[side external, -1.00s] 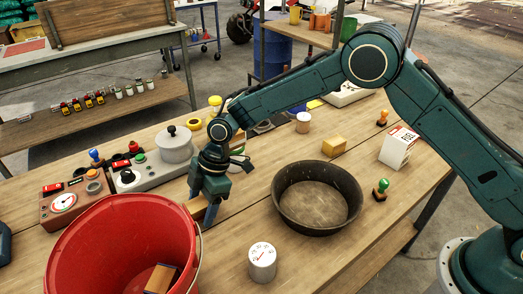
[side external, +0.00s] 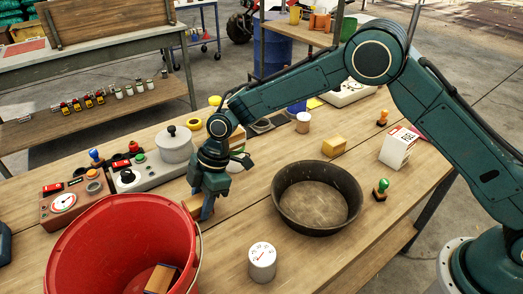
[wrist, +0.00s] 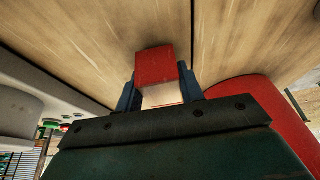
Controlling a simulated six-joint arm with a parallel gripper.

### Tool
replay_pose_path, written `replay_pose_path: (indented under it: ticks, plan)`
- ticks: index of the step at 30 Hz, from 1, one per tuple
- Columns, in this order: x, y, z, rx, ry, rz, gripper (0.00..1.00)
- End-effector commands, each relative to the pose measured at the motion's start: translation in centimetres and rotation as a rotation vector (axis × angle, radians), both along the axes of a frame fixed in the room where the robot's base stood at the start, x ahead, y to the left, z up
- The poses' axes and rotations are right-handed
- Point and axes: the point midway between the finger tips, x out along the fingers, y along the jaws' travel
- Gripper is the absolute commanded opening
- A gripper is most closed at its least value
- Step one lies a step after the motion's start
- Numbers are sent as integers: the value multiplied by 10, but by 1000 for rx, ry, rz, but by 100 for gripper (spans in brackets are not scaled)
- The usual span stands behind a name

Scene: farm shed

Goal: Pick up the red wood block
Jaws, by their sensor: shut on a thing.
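My gripper (side external: 203,208) is shut on the red wood block, just behind the right part of the red bucket's rim. In the wrist view, the red face of the red wood block (wrist: 155,66) shows between the two dark fingers, with a pale side below it. In the side view, only a small wood-coloured part of the block (side external: 192,203) shows beside the fingers; the rest is hidden. I cannot tell whether the block touches the table.
The red bucket (side external: 77,228) stands close in front, with a wood-edged dark block (side external: 161,279) inside. A dark round pan (side external: 277,205) is to the right. A white dial cylinder (side external: 262,264) stands in front. A control panel with a grey pot (side external: 175,147) is behind left.

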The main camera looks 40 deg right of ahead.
Motion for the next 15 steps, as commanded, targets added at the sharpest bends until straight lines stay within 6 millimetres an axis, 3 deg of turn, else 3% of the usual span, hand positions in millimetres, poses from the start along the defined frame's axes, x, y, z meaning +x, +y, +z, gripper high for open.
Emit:
replay_pose_path:
  ticks: [8, 15]
  plan:
    - [1, 0, 40, 2, -5, 0, 15]
    - [1, 0, 90, 3, -5, 0, 15]
